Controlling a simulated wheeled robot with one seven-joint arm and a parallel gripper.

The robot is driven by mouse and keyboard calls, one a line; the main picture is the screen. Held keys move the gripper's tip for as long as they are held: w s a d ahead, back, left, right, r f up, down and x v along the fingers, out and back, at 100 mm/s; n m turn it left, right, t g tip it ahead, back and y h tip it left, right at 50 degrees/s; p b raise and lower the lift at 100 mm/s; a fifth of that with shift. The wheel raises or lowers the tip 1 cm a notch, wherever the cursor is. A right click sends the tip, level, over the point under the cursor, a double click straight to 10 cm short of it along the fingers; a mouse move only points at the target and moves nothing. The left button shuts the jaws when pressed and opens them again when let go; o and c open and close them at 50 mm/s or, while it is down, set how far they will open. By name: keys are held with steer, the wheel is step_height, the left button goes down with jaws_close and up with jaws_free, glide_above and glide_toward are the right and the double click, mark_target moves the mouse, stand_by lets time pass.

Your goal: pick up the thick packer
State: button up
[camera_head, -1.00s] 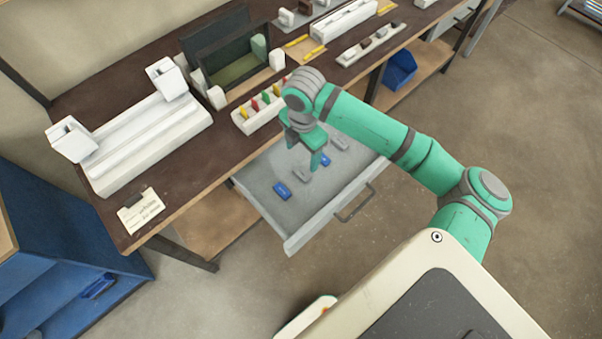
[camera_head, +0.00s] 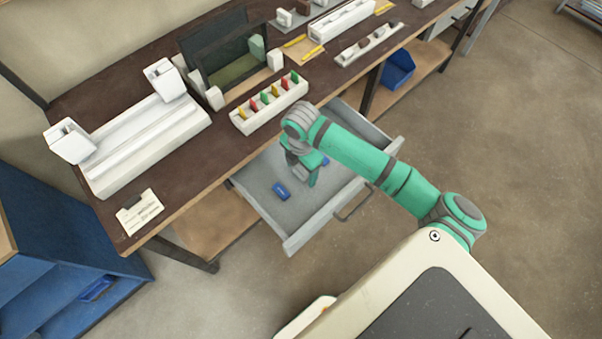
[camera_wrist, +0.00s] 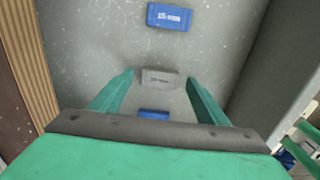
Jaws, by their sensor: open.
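Small blue and grey packers lie flat in the open grey drawer (camera_head: 262,205). In the wrist view, a grey packer (camera_wrist: 158,80) lies between and beyond my gripper's fingertips (camera_wrist: 160,75). A blue packer (camera_wrist: 169,16) lies farther up, and another blue one (camera_wrist: 154,113) is partly hidden by the gripper's body. Their labels are too small to read surely, so I cannot tell which is the thick packer. In the head view, my gripper (camera_head: 304,176) is open, low over the drawer between one blue packer (camera_head: 281,190) and another (camera_head: 325,161); it hides the grey one.
On the bench above the drawer stand a white rack of coloured pieces (camera_head: 268,106), a long white clamp fixture (camera_head: 150,140) and a dark open case (camera_head: 235,70). The drawer walls stand close around my gripper. A blue bin (camera_head: 398,68) sits on the lower shelf.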

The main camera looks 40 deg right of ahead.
steer(key=shift+f, duration=0.2)
steer(key=shift+c, duration=0.4)
steer(key=c, duration=1)
steer(key=shift+c, duration=0.2)
